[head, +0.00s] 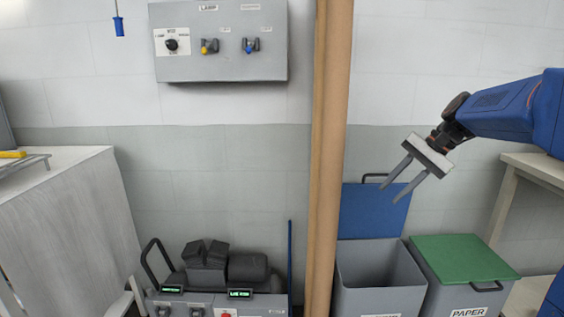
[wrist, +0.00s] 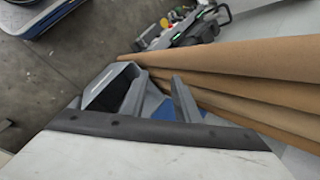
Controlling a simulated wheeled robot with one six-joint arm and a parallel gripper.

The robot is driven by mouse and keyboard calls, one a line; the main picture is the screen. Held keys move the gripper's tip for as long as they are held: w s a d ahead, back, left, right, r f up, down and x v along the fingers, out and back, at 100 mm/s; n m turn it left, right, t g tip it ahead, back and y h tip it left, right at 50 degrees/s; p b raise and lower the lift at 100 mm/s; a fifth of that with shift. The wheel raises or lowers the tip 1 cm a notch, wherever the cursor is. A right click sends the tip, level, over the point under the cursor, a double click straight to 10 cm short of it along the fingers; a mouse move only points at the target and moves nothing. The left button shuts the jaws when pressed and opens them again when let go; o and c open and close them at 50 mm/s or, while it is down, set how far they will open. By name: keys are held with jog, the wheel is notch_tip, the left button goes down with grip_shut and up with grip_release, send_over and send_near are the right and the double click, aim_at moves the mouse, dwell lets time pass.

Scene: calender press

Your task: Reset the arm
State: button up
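My gripper (head: 399,191) hangs at the end of my blue arm on the right side of the head view. Its two grey fingers point down and to the left, with a clear gap between them and nothing held. In the wrist view my gripper (wrist: 157,88) also shows its fingers apart and empty. It is in the air in front of the grey bins, right of the brown post.
A brown post (head: 330,140) stands left of my gripper. Below are an open grey bin (head: 375,265) with a raised blue lid and a green-lidded paper bin (head: 465,258). A wooden table (head: 540,168) is at right. A control panel (head: 220,60) hangs on the wall.

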jog(key=s+f+n+t+h, duration=0.1)
jog(key=s+f, duration=0.4)
jog(key=s, duration=0.5)
jog(key=s+a+f+n+t+h, duration=0.1)
jog(key=s+f+n+h, duration=0.2)
jog(key=s, duration=0.7)
jog(key=s+f+n+t+h, duration=0.1)
jog(key=s+f+n, duration=0.4)
jog(key=s, duration=0.5)
notch_tip(320, 180, down, 2)
jog(key=shift+a+f+h, duration=0.1)
jog(key=shift+a+h, duration=0.3)
jog(key=shift+h, duration=0.4)
jog(key=shift+s, duration=0.1)
